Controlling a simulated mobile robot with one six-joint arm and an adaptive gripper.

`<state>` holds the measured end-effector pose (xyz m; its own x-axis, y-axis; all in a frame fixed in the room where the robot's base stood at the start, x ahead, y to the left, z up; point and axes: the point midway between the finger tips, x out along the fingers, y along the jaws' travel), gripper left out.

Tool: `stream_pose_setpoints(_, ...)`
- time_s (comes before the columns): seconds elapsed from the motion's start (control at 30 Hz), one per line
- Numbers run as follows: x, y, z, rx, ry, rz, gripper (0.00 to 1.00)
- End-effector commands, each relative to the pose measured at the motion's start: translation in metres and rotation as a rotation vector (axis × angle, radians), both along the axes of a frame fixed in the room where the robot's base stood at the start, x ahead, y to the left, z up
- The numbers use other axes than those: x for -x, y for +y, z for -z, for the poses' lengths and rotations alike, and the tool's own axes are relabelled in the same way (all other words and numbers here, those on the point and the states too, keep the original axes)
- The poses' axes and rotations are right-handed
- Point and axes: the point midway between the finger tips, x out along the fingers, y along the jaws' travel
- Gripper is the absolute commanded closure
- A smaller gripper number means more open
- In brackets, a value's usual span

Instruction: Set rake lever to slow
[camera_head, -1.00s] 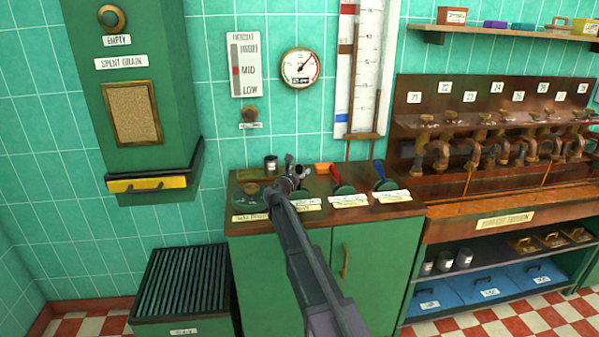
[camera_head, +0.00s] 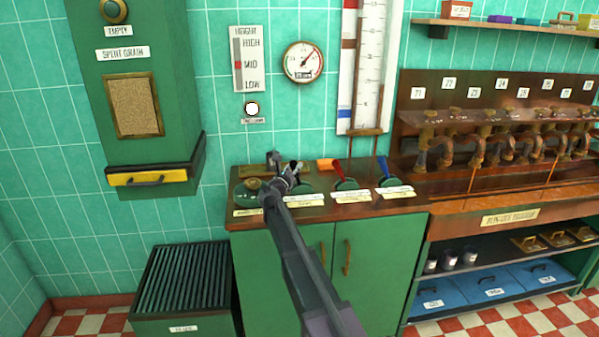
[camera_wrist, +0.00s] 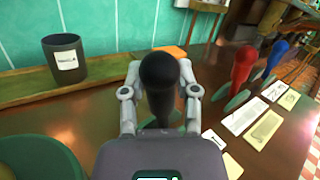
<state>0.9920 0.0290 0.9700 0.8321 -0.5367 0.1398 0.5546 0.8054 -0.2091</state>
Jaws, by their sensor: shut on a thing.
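My gripper (camera_head: 291,170) is over the left part of the copper console top (camera_head: 370,209). In the wrist view its fingers (camera_wrist: 160,78) are closed on both sides of a black lever knob (camera_wrist: 159,100), which stands up between them. The lever's base is mostly hidden by my gripper. In the head view the black lever is largely hidden by my arm. Pale label strips (camera_head: 304,198) lie in front of the levers. Their writing is too small to read, so I cannot tell which position the lever is in.
A red lever (camera_wrist: 243,66) and a blue lever (camera_wrist: 277,54) stand to the right. A dark cup (camera_wrist: 65,58) stands behind left. An orange block (camera_head: 325,165) lies at the back. A round lamp (camera_head: 252,108) glows white below the height gauge (camera_head: 246,62).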

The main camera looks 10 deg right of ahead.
Motion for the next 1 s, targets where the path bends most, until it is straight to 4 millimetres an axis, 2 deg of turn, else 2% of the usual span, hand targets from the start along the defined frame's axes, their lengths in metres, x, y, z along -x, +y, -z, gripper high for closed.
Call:
stream_pose_setpoints(0.03, -0.001, 0.004, 0.006, 0.033, -0.001, -0.001, 1.00)
stream_pose_setpoints(0.3, -0.001, 0.019, 0.010, 0.187, 0.000, 0.000, 1.00)
stream_pose_setpoints(0.7, -0.001, 0.023, 0.008, 0.219, 0.000, -0.001, 1.00)
stream_pose_setpoints(0.73, -0.001, 0.023, 0.008, 0.218, 0.000, -0.001, 0.57)
stream_pose_setpoints(0.83, -0.001, 0.023, 0.008, 0.218, 0.000, -0.002, 0.28)
stream_pose_setpoints(0.87, -0.001, 0.023, 0.008, 0.216, 0.000, -0.001, 0.25)
stream_pose_setpoints(1.0, -0.001, 0.022, 0.008, 0.216, 0.000, 0.000, 0.25)
